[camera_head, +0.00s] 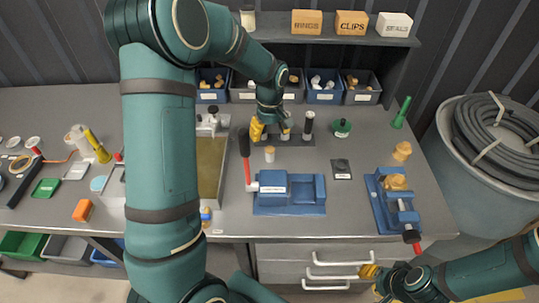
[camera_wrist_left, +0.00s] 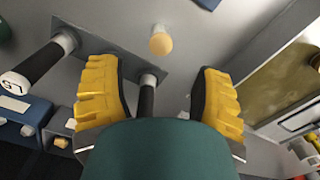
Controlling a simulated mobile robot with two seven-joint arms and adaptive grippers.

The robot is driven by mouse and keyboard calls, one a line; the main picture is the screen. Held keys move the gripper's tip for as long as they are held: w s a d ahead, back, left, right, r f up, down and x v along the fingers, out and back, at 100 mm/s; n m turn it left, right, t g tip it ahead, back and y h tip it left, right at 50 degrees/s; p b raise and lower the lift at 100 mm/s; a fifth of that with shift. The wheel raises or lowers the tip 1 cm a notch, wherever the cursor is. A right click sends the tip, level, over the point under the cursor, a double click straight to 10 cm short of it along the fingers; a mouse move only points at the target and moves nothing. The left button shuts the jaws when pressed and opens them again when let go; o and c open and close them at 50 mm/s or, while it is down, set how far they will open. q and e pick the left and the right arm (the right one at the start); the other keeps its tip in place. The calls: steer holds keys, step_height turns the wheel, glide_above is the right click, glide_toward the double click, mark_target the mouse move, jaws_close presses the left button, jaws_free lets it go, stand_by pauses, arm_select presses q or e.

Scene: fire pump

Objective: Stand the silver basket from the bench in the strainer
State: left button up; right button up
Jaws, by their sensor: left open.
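My left gripper (camera_head: 270,128) is open above the back middle of the bench (camera_head: 345,220). In the left wrist view its yellow fingers (camera_wrist_left: 160,98) stand wide apart. A black post with a grey collar (camera_wrist_left: 147,92) shows between and below them; I cannot tell its distance from the fingers. No silver basket is clear; small pale parts by the gripper are partly hidden. I cannot tell for sure which blue fitting is the strainer: a labelled blue block (camera_head: 290,193) or a blue fitting with a brass part (camera_head: 388,205). My right gripper (camera_head: 372,274) is low at the front right.
A black-handled post (camera_head: 308,125) stands on a dark plate near the left gripper. A small tan knob (camera_head: 269,154) stands in front. A red-and-black lever (camera_head: 246,160) rises beside the blue block. A shallow tray (camera_head: 211,165) lies left; blue bins (camera_head: 323,86) line the back.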

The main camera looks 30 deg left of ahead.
mark_target(270, 149)
arm_select(q)
steer(key=shift+f+b, duration=0.3)
steer(key=shift+f, duration=3.1)
steer(key=shift+o, duration=0.2)
jaws_close()
